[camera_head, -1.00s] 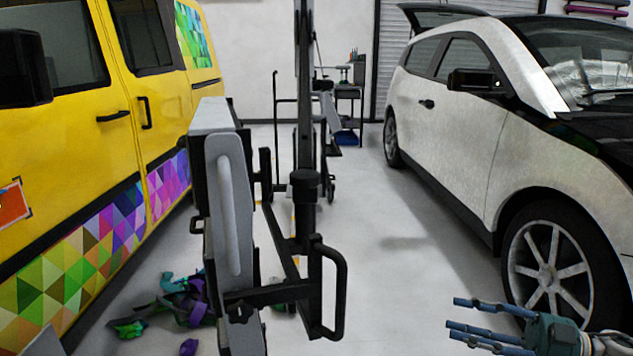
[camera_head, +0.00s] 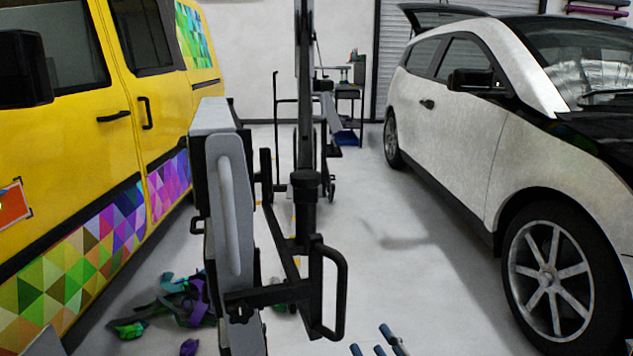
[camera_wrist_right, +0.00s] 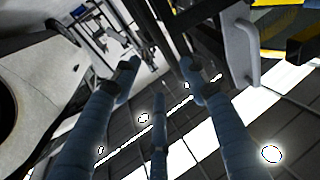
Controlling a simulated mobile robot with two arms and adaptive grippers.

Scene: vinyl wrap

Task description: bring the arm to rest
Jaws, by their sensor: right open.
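My right gripper (camera_head: 380,347) shows only its blue fingertips at the bottom edge of the head view, right of the centre; the rest of it is below the picture. In the right wrist view its blue fingers (camera_wrist_right: 158,80) are spread apart with nothing between them. It is open and empty. My left gripper is not in view.
A grey and black wheeled stand (camera_head: 230,190) with a black handle is close in front. A yellow van (camera_head: 75,150) with colourful wrap is at left, a white car (camera_head: 465,130) at right. Wrap scraps (camera_head: 180,300) lie on the floor. Floor between stand and car (camera_head: 430,260) is clear.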

